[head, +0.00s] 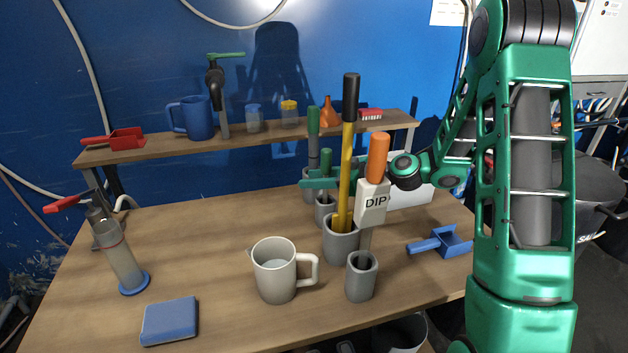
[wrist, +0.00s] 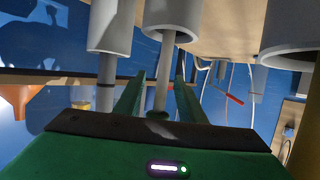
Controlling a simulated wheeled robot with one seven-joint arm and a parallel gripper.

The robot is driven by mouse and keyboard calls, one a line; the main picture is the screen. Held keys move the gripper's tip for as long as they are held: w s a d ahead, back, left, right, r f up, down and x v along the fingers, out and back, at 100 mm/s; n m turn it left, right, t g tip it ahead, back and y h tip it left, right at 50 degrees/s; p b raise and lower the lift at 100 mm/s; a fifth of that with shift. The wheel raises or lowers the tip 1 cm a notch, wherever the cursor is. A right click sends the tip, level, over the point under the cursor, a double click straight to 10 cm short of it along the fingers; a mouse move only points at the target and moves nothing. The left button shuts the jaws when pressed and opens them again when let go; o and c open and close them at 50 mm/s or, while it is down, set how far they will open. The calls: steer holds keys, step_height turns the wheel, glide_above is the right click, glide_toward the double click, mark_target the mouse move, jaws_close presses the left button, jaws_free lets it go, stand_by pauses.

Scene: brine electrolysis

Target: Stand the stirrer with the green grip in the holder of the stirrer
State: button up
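Two tools with green grips stand upright in grey holders near the back. The taller one (head: 313,121) is in the rear holder (head: 308,188). The shorter green grip (head: 327,158) is above the holder (head: 324,212) just in front. I cannot tell by looks alone which is the stirrer. My gripper (head: 318,183) reaches in from the right at the shorter tool. In the upside-down wrist view, a thin grey shaft (wrist: 162,75) comes out of a holder (wrist: 170,18) and lies between my open fingers (wrist: 160,92), with gaps on both sides.
A yellow tool with a black grip (head: 350,97) and an orange-gripped tool labelled DIP (head: 377,158) stand close in front of my gripper. A beige jug (head: 275,285), a blue scoop (head: 443,243) and a blue block (head: 169,320) are on the table (head: 210,235). The left-centre is clear.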

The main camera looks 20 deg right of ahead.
steer(key=shift+d, duration=0.1)
steer(key=v, duration=1)
steer(key=shift+d+r, duration=0.15)
steer(key=shift+d, duration=0.05)
steer(key=shift+s, duration=0.1)
